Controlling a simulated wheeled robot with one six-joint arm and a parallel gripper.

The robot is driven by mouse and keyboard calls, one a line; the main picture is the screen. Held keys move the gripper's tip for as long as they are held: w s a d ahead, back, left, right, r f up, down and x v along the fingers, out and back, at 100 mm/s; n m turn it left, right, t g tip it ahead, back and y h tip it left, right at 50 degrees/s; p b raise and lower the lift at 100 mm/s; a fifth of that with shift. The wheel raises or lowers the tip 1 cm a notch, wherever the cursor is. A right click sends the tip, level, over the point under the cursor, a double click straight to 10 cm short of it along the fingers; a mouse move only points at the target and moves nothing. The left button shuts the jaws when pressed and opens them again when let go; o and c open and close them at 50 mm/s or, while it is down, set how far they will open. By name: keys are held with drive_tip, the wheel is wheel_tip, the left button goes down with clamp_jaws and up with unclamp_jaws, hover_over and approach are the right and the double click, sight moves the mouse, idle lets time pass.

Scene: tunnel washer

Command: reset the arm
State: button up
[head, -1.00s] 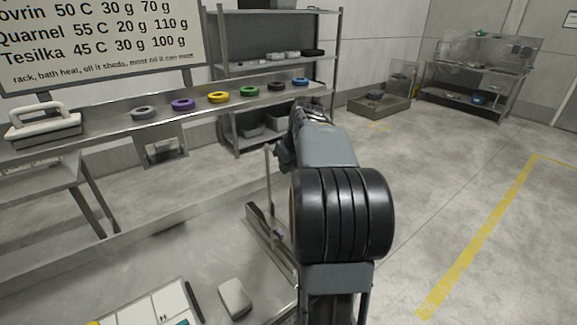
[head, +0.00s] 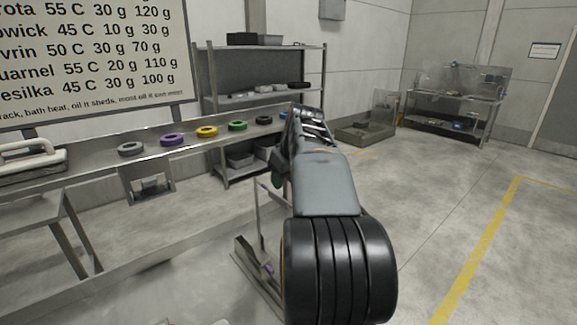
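My arm rises from the bottom centre of the head view, with a thick black ribbed joint nearest the camera and a grey link beyond it. Dark parts at its far end, around my gripper (head: 284,162), stand in front of the end of the steel shelf. The fingers cannot be made out, and no held object is visible there.
A steel shelf (head: 80,160) carries several coloured rings, including a yellow ring (head: 206,132), and a white-handled item (head: 32,160) at left. A rack (head: 262,95) and sign (head: 90,60) stand behind. Open floor (head: 430,190) lies to the right.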

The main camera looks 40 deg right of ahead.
drive_tip(key=shift+v, duration=2.4)
drive_tip(key=s+a+f, duration=0.1)
drive_tip(key=a+f, duration=0.3)
drive_tip(key=a, duration=0.4)
drive_tip(key=a+f, duration=0.4)
drive_tip(key=a, duration=0.3)
drive_tip(key=s+a+f+g, duration=0.1)
drive_tip(key=s+a+f, duration=0.7)
drive_tip(key=a+f, duration=0.2)
wheel_tip(320, 180, down, 2)
drive_tip(key=shift+s+a+f+n+p, duration=0.1)
drive_tip(key=shift+s+a+n+p, duration=0.15)
drive_tip(key=shift+a+n+p, duration=0.1)
